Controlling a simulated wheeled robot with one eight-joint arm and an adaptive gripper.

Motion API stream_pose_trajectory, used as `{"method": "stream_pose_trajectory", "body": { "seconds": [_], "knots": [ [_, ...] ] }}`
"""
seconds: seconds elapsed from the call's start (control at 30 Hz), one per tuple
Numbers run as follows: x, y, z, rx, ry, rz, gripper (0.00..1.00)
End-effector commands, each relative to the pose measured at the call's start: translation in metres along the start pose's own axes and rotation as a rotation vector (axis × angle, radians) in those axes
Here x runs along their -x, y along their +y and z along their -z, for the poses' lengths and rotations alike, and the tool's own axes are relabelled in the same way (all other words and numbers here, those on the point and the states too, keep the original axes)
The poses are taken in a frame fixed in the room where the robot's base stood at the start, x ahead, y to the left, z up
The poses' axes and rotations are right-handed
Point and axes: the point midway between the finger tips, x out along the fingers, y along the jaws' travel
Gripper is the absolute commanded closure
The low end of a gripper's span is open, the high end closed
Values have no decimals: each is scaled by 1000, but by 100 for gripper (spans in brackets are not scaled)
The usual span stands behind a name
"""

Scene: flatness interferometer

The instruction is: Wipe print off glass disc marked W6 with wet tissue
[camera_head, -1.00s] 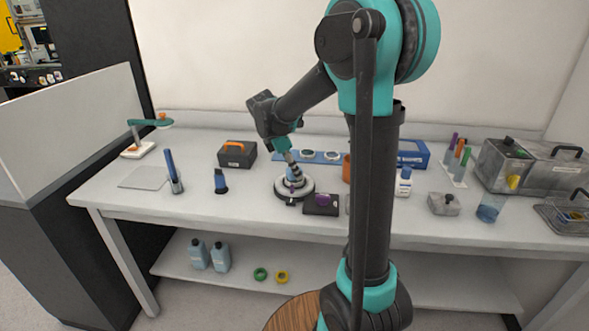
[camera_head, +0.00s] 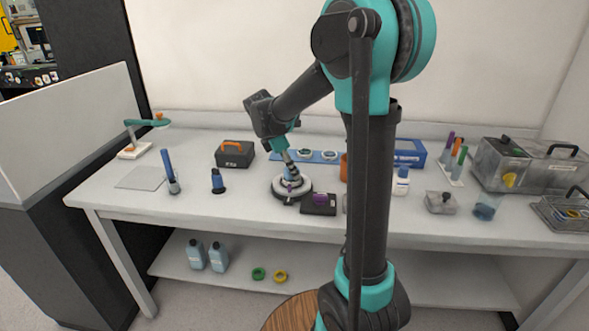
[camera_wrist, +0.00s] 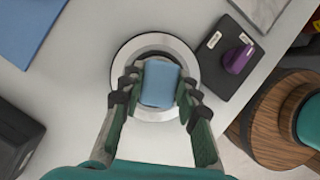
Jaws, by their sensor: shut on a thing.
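My gripper (camera_wrist: 158,92) is shut on a folded light blue tissue (camera_wrist: 159,82), which shows between the two fingers in the wrist view. Beneath it is a round stand with a pale ring (camera_wrist: 122,63) and a dark inner edge. In the head view the same round stand (camera_head: 278,193) is on the bench, and my gripper (camera_head: 290,180) points down over its middle. The tissue and fingers hide the centre of the stand, so I cannot tell whether the tissue touches a surface there. No W6 mark can be read. Two ringed discs (camera_head: 304,153) lie on a blue mat (camera_head: 273,155) behind.
A black box with a purple knob (camera_head: 320,198) stands just right of the round stand. A black case with an orange handle (camera_head: 236,147) is to the left.

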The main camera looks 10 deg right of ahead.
Motion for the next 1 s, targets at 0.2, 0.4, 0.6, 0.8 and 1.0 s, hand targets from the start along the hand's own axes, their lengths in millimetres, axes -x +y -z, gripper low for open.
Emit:
{"method": "stream_pose_trajectory", "body": {
  "seconds": [0.2, 0.4, 0.6, 0.8, 1.0],
  "knots": [
    [1, 0, 4, -1, 0, 0, 99],
    [4, 0, 11, 0, 0, 0, 99],
    [4, 0, 14, 0, 1, 0, 99],
    [2, 0, 7, -3, 1, 1, 99],
    [-1, 0, 0, -1, 0, 1, 99]
  ]
}}
